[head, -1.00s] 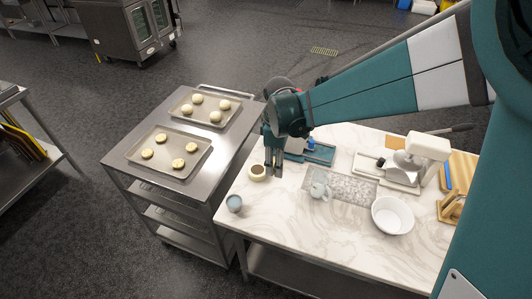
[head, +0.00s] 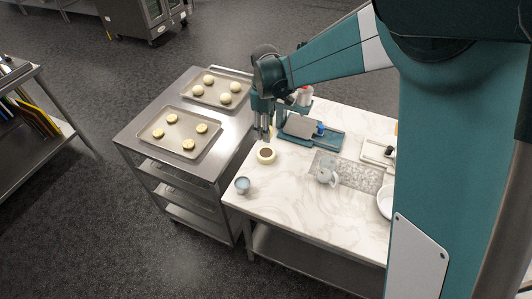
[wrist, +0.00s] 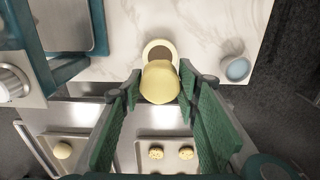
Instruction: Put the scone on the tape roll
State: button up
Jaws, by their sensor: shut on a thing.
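The tape roll (head: 266,156) is a cream ring with a brown centre. It lies flat on the marble table near its left edge, and shows in the wrist view (wrist: 159,45), partly covered. My gripper (head: 262,137) points down just behind the roll in the head view. In the wrist view its green fingers are shut on a pale yellow scone (wrist: 160,84). The scone overlaps the near part of the roll there; I cannot tell whether they touch. In the head view I cannot make out the held scone.
A blue cup (head: 242,185) stands at the table's front-left corner. A steel trolley (head: 143,122) on the left carries two trays of pastries. Marble in front of the roll is clear.

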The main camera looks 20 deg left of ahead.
send_over(266, 153)
jog(key=shift+w+f, duration=0.1)
jog(key=shift+f, duration=3.05)
jog(key=shift+f+p, duration=0.3)
jog(key=shift+f, duration=1.55)
jog(key=shift+f, duration=0.15)
jog(key=o, duration=0.5)
jog(key=shift+c, duration=0.2)
jog(key=o, duration=0.4)
